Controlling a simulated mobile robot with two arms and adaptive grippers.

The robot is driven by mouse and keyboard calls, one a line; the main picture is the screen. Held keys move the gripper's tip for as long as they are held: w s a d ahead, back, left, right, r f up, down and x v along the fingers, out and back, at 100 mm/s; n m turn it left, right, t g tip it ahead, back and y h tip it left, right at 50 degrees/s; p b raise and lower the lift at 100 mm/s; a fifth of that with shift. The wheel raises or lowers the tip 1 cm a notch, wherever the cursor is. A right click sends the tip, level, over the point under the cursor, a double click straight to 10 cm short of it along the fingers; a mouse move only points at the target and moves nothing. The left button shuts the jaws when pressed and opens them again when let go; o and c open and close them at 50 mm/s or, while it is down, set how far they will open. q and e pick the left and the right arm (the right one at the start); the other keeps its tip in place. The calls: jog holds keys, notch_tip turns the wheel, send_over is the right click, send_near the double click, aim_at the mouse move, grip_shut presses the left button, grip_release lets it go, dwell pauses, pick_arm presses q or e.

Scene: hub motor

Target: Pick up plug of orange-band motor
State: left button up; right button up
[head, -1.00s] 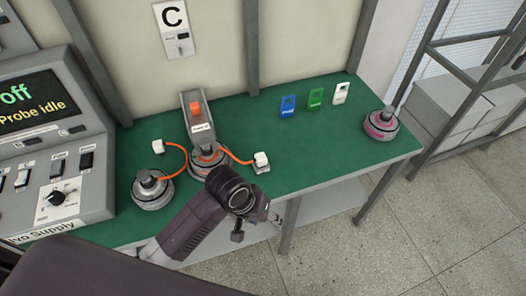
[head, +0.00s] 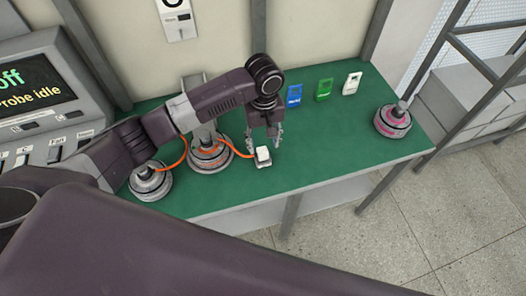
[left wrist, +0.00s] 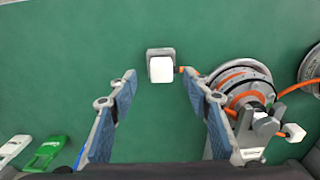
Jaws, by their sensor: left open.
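The orange-band motor (head: 210,155) is a round grey motor on the green bench, and it also shows in the left wrist view (left wrist: 243,88). An orange cable runs from it to a white plug (head: 263,154) on a small grey base. In the left wrist view the plug (left wrist: 162,69) is just past the fingertips, between their lines. My left gripper (head: 265,142) points down over the bench close to the plug. Its two blue-padded fingers (left wrist: 158,80) are apart with nothing between them. My right gripper is not in view.
Another grey motor (head: 150,182) with an orange cable is at left; its white plug (left wrist: 295,132) shows in the left wrist view. A pink-band motor (head: 392,122) is at right.

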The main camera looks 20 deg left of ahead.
aim_at(263, 151)
pick_arm(q)
jog(key=shift+f, duration=0.45)
notch_tip(263, 151, down, 4)
jog(key=shift+s+a+r+p, duration=0.1)
jog(key=shift+p, duration=0.7)
jog(key=shift+f, duration=0.4)
grip_shut()
